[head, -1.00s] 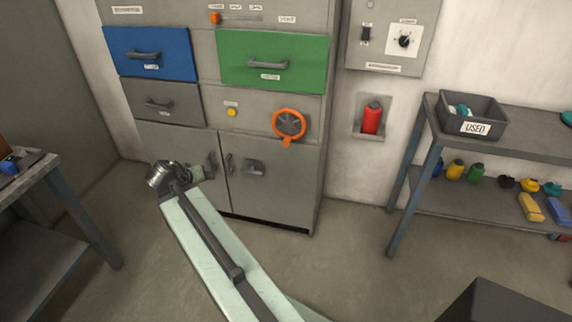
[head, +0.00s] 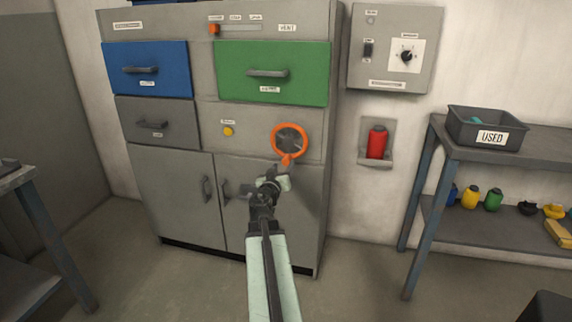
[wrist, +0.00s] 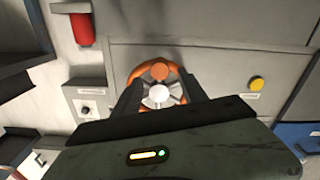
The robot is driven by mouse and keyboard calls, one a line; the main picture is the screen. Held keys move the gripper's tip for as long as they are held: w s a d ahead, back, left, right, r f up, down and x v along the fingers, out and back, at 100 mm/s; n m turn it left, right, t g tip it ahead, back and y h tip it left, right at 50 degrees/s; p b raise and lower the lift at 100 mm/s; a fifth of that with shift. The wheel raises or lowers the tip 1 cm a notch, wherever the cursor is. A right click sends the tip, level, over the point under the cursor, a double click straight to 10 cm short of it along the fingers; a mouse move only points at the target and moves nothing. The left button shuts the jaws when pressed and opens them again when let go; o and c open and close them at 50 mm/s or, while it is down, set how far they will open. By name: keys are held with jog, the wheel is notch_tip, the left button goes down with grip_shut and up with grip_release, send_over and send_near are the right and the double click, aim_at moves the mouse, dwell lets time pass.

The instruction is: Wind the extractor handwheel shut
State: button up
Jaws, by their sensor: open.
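The extractor handwheel (head: 289,139) has an orange rim and dark spokes. It is on the grey cabinet front below the green drawer. An orange knob (head: 286,160) sticks out at its lower edge. My gripper (head: 273,182) is just below the wheel in the head view, open and holding nothing. In the wrist view the wheel (wrist: 158,93) shows between my two dark fingers (wrist: 160,90), with part of its rim hidden by them and the gripper body. I cannot tell whether the fingers touch it.
A yellow button (head: 228,131) is left of the wheel. The green drawer (head: 272,73) and blue drawer (head: 147,69) are shut above. Cabinet door handles (head: 206,190) stick out below. A red canister (head: 377,142) sits in a wall niche, and a shelf (head: 420,212) stands right.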

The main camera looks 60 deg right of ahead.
aim_at(285, 162)
jog(key=x, duration=0.5)
jog(key=shift+a, duration=0.1)
grip_shut()
dwell(1.2)
